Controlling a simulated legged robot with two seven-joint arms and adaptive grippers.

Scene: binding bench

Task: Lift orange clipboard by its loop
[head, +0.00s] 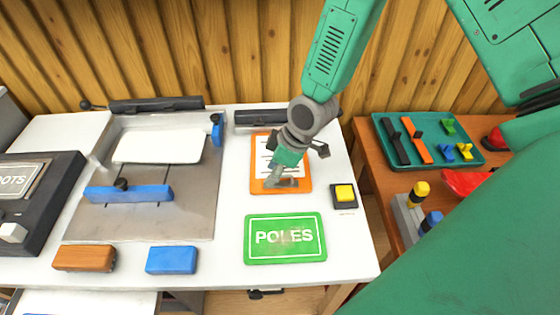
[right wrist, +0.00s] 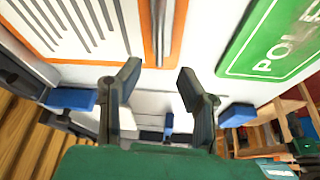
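The orange clipboard (head: 304,185), with a white lined sheet on it, lies on the white bench top in the head view. In the right wrist view the clipboard (right wrist: 60,35) fills the upper left. An upright orange strip with a grey bar (right wrist: 159,30), perhaps its loop, shows at the top centre. My right gripper (head: 282,183) is over the clipboard in the head view and hides part of it. In the right wrist view my right gripper's fingers (right wrist: 158,75) are apart with nothing gripped, and the strip is just beyond the fingertips. My left gripper is not in view.
A paper trimmer (head: 150,210) is to the left. An orange block (head: 84,258) and a blue block (head: 171,260) lie near the front edge.

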